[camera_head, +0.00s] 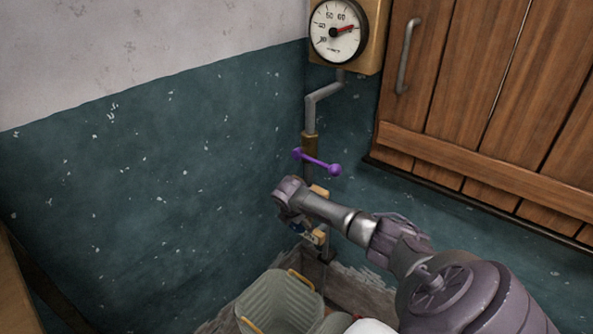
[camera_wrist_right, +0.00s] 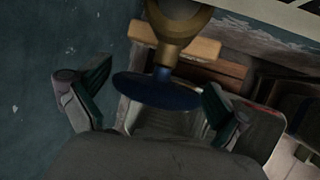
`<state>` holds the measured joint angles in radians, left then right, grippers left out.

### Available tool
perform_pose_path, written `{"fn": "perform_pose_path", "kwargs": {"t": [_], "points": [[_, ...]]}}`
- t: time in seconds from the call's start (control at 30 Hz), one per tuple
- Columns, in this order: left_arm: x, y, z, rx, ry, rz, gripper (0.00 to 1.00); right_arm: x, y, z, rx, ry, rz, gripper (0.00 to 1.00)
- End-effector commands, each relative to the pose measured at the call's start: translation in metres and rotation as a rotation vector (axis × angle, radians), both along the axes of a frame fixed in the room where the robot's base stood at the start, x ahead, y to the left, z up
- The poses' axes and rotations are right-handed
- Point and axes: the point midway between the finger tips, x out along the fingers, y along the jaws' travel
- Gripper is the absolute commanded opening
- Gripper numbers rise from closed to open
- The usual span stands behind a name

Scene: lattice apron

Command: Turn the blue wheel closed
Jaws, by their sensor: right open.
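The blue wheel (camera_wrist_right: 157,91) is seen nearly edge-on in the right wrist view, below a brass valve body (camera_wrist_right: 178,25). I cannot tell how deep the wheel sits between the fingers. In the head view my right arm reaches to the pipe in the corner. The left gripper is not in view.
A purple lever (camera_head: 318,162) is on the pipe above my right arm. A round gauge (camera_head: 338,32) is mounted higher up. A grey-green bin (camera_head: 279,306) stands below, near the corner. A wooden shutter (camera_head: 490,90) is to the right. The teal wall at left is clear.

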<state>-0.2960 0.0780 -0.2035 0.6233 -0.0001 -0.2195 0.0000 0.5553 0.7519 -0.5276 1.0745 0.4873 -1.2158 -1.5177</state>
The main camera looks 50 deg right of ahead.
Motion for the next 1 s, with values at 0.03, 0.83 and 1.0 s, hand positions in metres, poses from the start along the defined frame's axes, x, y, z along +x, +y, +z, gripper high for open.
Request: {"fn": "perform_pose_path", "kwargs": {"t": [0.03,0.83,1.0], "points": [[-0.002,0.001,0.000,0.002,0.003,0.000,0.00,0.000,0.000,0.000,0.000,0.000,0.000,1.00],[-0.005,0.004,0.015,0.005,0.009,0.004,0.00,-0.002,0.000,0.002,0.011,-0.125,-0.001,0.53],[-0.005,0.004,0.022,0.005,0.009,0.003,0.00,-0.003,0.000,0.001,0.022,-0.249,0.000,0.53]]}}
